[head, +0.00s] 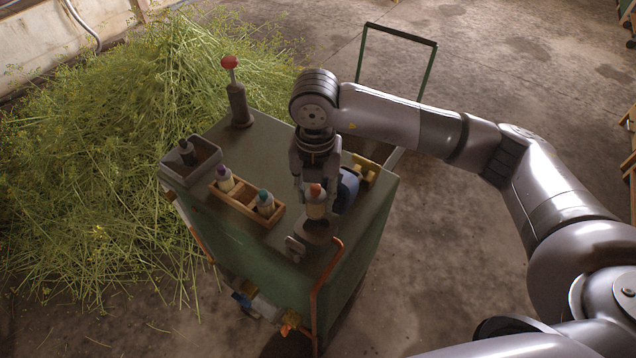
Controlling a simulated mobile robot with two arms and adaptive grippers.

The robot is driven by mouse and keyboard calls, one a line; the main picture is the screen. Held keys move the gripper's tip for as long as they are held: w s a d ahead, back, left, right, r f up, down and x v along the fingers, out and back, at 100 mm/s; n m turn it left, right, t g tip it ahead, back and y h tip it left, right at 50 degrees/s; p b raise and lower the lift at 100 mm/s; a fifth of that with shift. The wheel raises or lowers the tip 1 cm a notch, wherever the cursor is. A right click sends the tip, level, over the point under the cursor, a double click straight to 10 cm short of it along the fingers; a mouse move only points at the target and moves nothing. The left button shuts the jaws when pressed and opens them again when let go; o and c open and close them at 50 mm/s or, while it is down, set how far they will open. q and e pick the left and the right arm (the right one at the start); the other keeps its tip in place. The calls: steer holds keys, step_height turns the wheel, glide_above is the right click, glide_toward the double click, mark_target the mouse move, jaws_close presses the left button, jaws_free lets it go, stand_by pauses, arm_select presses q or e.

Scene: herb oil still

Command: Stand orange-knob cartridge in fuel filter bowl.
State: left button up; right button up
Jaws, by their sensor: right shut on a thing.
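My right gripper (316,207) points down over the near right part of the green cart's top. It is shut on the orange-knob cartridge (316,205), a pale, upright cylinder with its orange knob up between the fingers. Directly below the cartridge is a dark fitting (318,233), which may be the fuel filter bowl. The cartridge hides its opening, and I cannot tell whether the cartridge's lower end is inside it or just above it. My left gripper is not in view.
A wooden rack (241,212) holds purple-knob (224,179) and teal-knob (265,203) cartridges. A grey bin (176,177) holds a dark bottle. A red-knobbed post (237,100) stands behind. A blue round part (348,188) is close right of the gripper. An orange pipe (322,285) rises in front.

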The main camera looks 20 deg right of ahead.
mark_target(316, 207)
steer(key=shift+f, duration=0.6)
steer(key=shift+f+b, duration=0.3)
steer(key=shift+b, duration=0.15)
steer(key=shift+d+f+b, duration=0.1)
steer(key=shift+f+b, duration=0.4)
steer(key=shift+f, duration=0.65)
steer(key=shift+f+b, duration=0.45)
steer(key=shift+r, duration=0.1)
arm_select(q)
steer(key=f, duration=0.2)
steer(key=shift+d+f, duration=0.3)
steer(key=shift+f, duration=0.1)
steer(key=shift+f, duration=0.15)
